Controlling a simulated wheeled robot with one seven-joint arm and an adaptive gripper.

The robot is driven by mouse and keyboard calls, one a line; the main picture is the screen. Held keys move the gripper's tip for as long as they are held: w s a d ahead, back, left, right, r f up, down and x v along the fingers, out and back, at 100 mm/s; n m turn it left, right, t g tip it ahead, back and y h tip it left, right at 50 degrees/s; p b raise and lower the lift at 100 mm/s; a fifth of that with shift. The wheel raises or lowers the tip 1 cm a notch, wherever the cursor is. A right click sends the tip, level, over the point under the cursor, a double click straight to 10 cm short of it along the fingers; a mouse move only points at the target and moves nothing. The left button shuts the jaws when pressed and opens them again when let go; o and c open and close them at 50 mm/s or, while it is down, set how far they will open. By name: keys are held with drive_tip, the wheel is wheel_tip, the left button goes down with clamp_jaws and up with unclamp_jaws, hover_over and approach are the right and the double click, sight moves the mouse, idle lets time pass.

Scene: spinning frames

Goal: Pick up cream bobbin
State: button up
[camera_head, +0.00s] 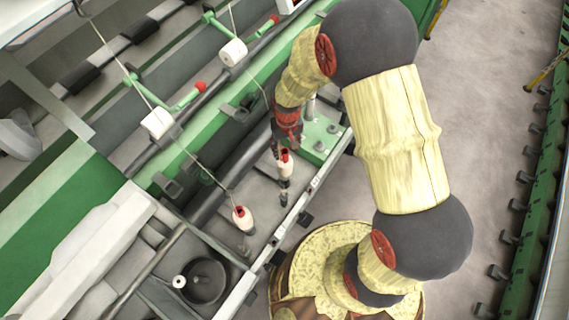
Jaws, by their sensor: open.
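Two small cream bobbins with red tops stand on the grey rail of the spinning frame in the head view. One cream bobbin (285,166) is near the picture's middle, and the other (243,219) is lower and to the left. My gripper (277,152) is small in the picture, just above and slightly left of the nearer bobbin's top. It is open. The bobbin does not appear to be held, but I cannot tell whether the fingers touch it. My arm's wrist partly hides the area above the gripper.
Two white spools (157,123) and (233,53) sit higher on green holders with red knobs, with thin threads running by them. A green block (320,142) is right of the gripper. A dark round can (205,281) is at lower left. The floor at right is clear.

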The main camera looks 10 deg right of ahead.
sight(285, 164)
drive_tip(key=f, duration=0.4)
drive_tip(key=shift+a+f, duration=0.2)
drive_tip(key=shift+f, duration=0.15)
drive_tip(key=shift+c, duration=0.6)
clamp_jaws()
